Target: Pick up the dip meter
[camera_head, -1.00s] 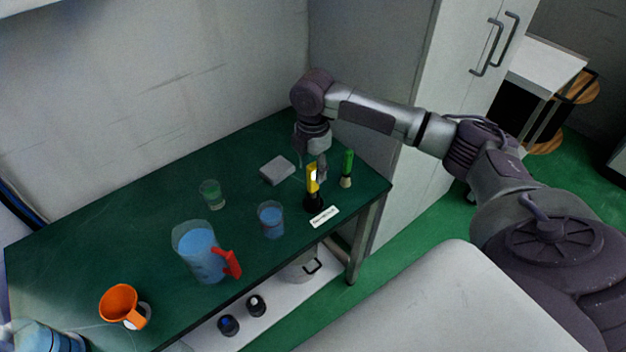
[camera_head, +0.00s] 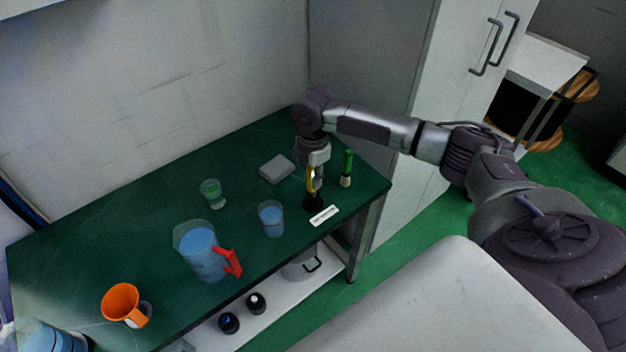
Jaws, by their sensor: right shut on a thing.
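The dip meter, which I take to be the yellow device (camera_head: 310,181), stands upright near the right end of the green table, its dark base (camera_head: 313,202) on the table or very close to it. My right gripper (camera_head: 317,184) reaches down over it from above and is shut on its upper part. The fingers hide much of the yellow body. My left gripper is not in view.
A white label (camera_head: 324,216) lies in front, a grey box (camera_head: 277,169) behind left. Two glasses (camera_head: 271,218) (camera_head: 212,193), a blue jug (camera_head: 200,252) and an orange cup (camera_head: 122,302) stand further left.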

